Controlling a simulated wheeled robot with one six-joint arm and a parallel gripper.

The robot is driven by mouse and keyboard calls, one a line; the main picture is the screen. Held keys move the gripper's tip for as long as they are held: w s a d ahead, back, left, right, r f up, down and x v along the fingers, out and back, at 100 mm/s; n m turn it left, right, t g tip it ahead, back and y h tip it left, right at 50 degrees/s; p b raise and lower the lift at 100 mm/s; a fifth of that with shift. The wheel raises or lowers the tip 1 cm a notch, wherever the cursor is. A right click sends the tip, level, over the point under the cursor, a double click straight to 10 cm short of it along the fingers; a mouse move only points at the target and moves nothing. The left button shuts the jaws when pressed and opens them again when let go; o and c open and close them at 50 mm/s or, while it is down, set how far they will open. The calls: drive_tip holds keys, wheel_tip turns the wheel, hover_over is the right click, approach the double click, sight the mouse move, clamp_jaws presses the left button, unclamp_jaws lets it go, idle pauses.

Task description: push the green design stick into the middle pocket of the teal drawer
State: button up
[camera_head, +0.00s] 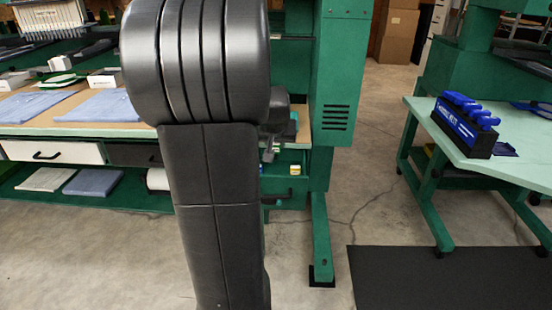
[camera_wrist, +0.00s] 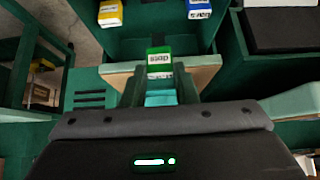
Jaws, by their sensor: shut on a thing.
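In the wrist view the green design stick (camera_wrist: 159,54), with a white label, is held upright in the picture between the fingers of my gripper (camera_wrist: 160,76). The gripper is shut on it. The teal drawer (camera_wrist: 155,28) is open beyond the stick's tip. A yellow stick (camera_wrist: 110,14) lies in it at left and a blue stick (camera_wrist: 199,9) at right, with a bare stretch between them. The held stick looks apart from the drawer floor. In the head view my arm hides most of the drawer (camera_head: 287,186); the yellow stick (camera_head: 295,169) shows there.
A wooden tabletop edge (camera_wrist: 203,75) lies close around my fingers. A green machine column (camera_head: 340,75) stands right of the drawer. A separate table (camera_head: 505,150) with a blue-handled tool rack (camera_head: 465,125) is at right. The floor between is open.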

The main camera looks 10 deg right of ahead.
drive_tip(key=shift+s+d+f+b, duration=0.1)
drive_tip(key=shift+s+f+b, duration=0.1)
drive_tip(key=shift+b, duration=0.1)
drive_tip(key=shift+f+b, duration=2.45)
drive_tip(key=shift+f, duration=0.7)
drive_tip(key=shift+f, duration=0.15)
drive_tip(key=shift+f+b, duration=0.45)
drive_tip(key=shift+f, duration=0.05)
drive_tip(key=o, duration=0.9)
drive_tip(key=shift+r, duration=0.15)
drive_tip(key=p+v, duration=0.5)
drive_tip(key=v, duration=0.8)
drive_tip(key=shift+s+r, duration=0.3)
